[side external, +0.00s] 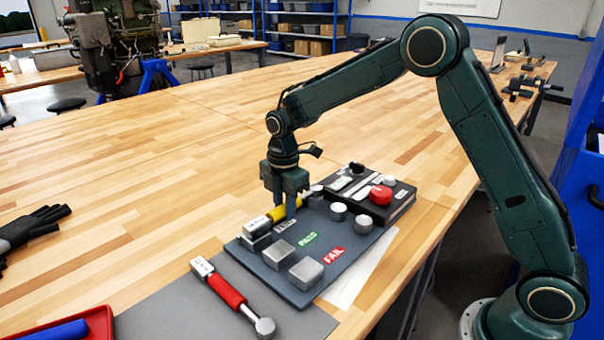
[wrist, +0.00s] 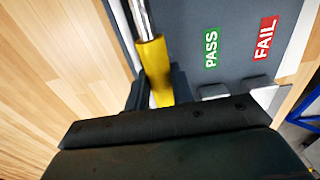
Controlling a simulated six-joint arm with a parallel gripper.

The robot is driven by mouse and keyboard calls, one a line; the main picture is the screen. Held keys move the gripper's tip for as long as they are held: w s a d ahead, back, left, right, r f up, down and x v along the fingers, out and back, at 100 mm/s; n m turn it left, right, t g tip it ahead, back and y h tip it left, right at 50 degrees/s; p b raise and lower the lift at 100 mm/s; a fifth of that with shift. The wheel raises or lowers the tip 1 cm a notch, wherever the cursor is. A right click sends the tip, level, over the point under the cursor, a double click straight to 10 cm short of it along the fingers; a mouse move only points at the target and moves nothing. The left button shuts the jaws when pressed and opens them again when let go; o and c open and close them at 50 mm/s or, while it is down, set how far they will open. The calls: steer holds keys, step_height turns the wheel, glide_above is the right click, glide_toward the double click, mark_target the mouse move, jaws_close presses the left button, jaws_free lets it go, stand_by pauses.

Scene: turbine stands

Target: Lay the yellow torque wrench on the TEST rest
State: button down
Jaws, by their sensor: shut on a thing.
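My gripper (side external: 280,203) is shut on the yellow torque wrench (side external: 277,214). In the wrist view my gripper's fingers (wrist: 157,88) flank the wrench's yellow handle (wrist: 153,58), with its silver shaft (wrist: 143,18) pointing up the picture. The dark board (side external: 270,265) carries three rests, each a grey block and a round post. The wrench lies lengthwise along the leftmost row, its pale end over the TEST block (side external: 254,243). The TEST label (side external: 286,226) is partly hidden. I cannot tell whether the wrench touches the rest. The PASS (side external: 307,239) and FAIL (side external: 334,254) rests are empty.
A red-handled torque wrench (side external: 228,292) lies on a grey mat (side external: 165,310) in front. A black box with a red button (side external: 381,194) stands behind the board. Black gloves (side external: 32,225) and a red tray (side external: 98,322) are at left. The wooden table is clear behind.

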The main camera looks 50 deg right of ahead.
mark_target(284, 204)
steer(key=shift+s+f, duration=0.1)
steer(key=shift+f, duration=0.45)
steer(key=c, duration=1.3)
jaws_free()
steer(key=shift+c, duration=0.2)
steer(key=o, duration=0.4)
steer(key=shift+r, duration=0.1)
steer(key=shift+r, duration=0.1)
steer(key=shift+r, duration=3.5)
